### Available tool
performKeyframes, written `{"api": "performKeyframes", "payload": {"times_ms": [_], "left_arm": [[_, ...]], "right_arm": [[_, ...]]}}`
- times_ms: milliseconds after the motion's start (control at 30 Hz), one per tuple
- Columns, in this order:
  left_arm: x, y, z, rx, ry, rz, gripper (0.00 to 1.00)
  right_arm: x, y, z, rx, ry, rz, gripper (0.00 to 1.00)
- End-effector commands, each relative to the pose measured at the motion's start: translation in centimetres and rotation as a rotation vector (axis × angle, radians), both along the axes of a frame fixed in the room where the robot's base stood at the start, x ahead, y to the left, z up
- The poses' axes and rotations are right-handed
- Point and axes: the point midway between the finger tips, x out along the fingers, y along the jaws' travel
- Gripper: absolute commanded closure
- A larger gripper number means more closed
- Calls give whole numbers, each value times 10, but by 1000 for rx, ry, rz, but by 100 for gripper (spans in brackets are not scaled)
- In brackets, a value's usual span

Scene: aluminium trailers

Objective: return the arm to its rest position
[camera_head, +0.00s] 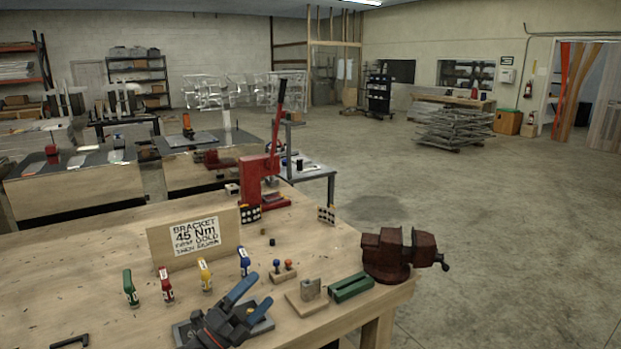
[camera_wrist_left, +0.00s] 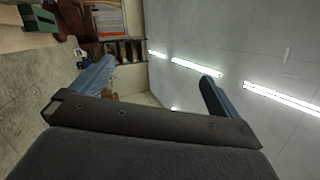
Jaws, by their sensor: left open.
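My left gripper (camera_head: 240,297) shows at the bottom of the head view, above the front part of the wooden workbench (camera_head: 90,255). Its two blue fingers are spread apart with nothing between them. In the left wrist view the same gripper (camera_wrist_left: 155,82) has its fingers wide apart, with the ceiling and the far wall behind them. A dark grey plate (camera_head: 182,333) lies on the bench under and beside the gripper, partly hidden by it. My right gripper is in neither view.
Green, red, yellow and blue bottle-like items (camera_head: 205,275) stand behind the gripper, before a bracket sign (camera_head: 194,238). A red vise (camera_head: 398,255), a green block (camera_head: 351,287) and a small wooden fixture (camera_head: 306,297) are to the right. A red press (camera_head: 258,180) stands behind. Open floor (camera_head: 500,240) lies right.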

Motion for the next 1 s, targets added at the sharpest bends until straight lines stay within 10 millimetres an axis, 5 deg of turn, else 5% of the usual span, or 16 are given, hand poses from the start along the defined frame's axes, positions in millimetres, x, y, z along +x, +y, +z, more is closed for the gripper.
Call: {"api": "performKeyframes", "payload": {"times_ms": [167,367,567,700,1000], "left_arm": [[-6,36,-34,-301,277,202,0],[-32,78,-101,-588,631,438,0],[-90,106,-185,-817,1017,675,0],[-150,112,-239,-931,1293,834,0],[-240,107,-290,-1025,1646,1025,0]], "right_arm": [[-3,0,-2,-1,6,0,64],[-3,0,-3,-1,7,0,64],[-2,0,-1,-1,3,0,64],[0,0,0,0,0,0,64],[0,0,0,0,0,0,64]]}}
